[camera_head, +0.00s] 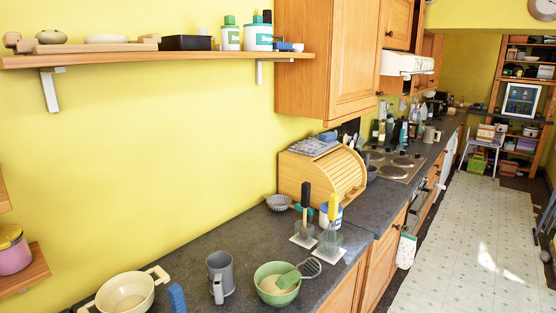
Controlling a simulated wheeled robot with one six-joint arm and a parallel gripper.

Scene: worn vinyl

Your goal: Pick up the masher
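My gripper is not in view. On the dark grey counter (215,256), a utensil with a round grey slotted or wire head (311,267) leans over the rim of a green bowl (265,290). A green piece (288,280) extends from it into the bowl; I cannot tell for sure whether this is the masher.
A grey mug (220,278), blue block (177,298) and cream two-handled pot (126,294) stand left of the bowl. A wooden bread box (318,180) is behind the upright utensils. A wall shelf (180,56) hangs above. The pale floor (470,240) at right is open.

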